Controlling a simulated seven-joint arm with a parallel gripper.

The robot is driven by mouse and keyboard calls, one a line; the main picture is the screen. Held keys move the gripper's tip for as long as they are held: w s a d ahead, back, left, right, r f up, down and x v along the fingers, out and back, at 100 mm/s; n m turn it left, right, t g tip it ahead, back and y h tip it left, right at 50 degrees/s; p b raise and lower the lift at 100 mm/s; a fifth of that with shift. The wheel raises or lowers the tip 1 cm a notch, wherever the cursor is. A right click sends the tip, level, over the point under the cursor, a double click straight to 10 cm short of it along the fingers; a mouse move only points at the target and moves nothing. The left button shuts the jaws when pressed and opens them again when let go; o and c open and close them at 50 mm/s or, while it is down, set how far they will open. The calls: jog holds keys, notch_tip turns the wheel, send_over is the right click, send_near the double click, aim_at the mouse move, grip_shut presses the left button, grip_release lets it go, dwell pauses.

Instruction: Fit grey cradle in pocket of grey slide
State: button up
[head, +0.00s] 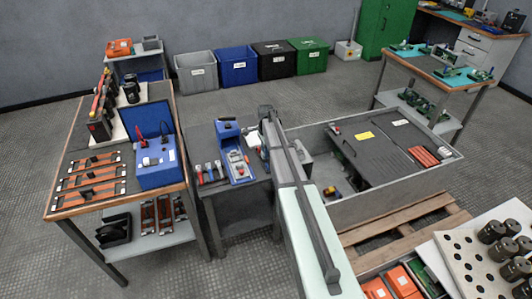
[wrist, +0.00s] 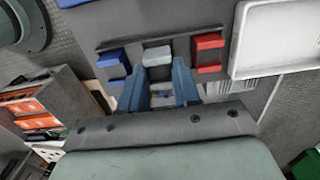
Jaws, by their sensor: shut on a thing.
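My gripper (wrist: 159,68) shows in the wrist view with its two blue fingers shut on a light grey block, the grey cradle (wrist: 156,55). The cradle sits between a blue block (wrist: 113,62) and a red block (wrist: 208,52), in front of a dark strip. I cannot tell whether it still touches what is under it. In the head view a blue fixture (head: 228,130) stands on a small grey table, with the grey slide (head: 237,160) on its front. The slide's pocket is too small to make out. My fingers are not clear in the head view.
Small red and blue handled pieces (head: 209,172) stand left of the slide. A large grey crate (head: 345,208) lies right of the small table (head: 240,196). A workbench (head: 70,160) with orange bars is on the left. A white tray (wrist: 275,45) is at the wrist view's right.

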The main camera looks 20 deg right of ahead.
jog(key=shift+r, duration=2.6)
jog(key=w+a+r, duration=0.1)
jog(key=w+a, duration=0.1)
jog(key=a, duration=0.4)
jog(key=w+a, duration=0.2)
jog(key=a, duration=0.5)
jog(key=shift+a+r, duration=0.25)
jog(key=shift+r, duration=0.1)
jog(key=shift+f, duration=2.55)
jog(key=shift+f, duration=1.05)
jog(key=o, duration=1.1)
jog(key=shift+c, duration=0.2)
